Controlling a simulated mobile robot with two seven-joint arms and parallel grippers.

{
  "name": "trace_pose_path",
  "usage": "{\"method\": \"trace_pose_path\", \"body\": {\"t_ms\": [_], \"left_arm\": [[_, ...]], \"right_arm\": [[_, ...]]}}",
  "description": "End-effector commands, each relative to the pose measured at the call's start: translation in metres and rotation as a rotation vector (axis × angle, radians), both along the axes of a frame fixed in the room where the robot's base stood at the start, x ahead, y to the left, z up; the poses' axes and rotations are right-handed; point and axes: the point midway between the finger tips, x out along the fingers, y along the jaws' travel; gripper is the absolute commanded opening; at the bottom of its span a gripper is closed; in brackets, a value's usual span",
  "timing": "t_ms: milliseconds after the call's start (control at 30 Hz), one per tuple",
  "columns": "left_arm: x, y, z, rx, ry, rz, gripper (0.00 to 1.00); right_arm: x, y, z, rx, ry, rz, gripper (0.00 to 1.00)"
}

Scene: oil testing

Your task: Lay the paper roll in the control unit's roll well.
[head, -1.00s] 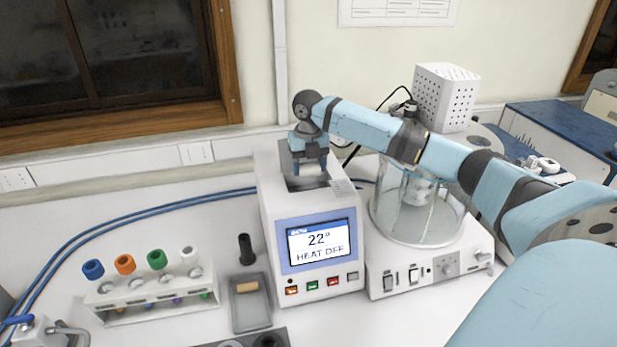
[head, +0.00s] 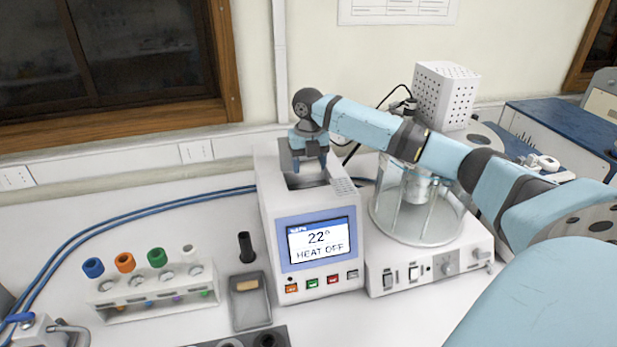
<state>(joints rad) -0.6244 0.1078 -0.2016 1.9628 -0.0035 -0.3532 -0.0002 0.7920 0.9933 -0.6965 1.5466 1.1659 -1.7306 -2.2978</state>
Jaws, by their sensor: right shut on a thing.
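The control unit (head: 312,215) is a white box with a lit screen (head: 318,243) reading 22° and HEAT OFF. Its roll well (head: 306,181) is a dark-edged opening in the top, toward the back. My right gripper (head: 309,166) points down at this opening and is shut on the paper roll. The roll is mostly hidden by the fingers and the well's edges, so I cannot tell whether it touches the well floor. My left gripper is not in view.
A glass vessel (head: 415,212) on a white base stands right of the control unit, under my right arm. Left are a rack (head: 155,294) with coloured caps, a black cylinder (head: 246,247) and a grey tray (head: 264,311). Blue hoses (head: 130,212) cross the bench behind.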

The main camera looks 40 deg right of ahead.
Motion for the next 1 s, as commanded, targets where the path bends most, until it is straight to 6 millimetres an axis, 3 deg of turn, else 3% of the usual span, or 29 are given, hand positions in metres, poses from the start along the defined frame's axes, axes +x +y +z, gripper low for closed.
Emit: {"method": "trace_pose_path", "body": {"t_ms": [1000], "left_arm": [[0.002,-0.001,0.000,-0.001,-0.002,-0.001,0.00]], "right_arm": [[0.000,0.000,-0.030,0.000,0.000,0.000,0.38]]}}
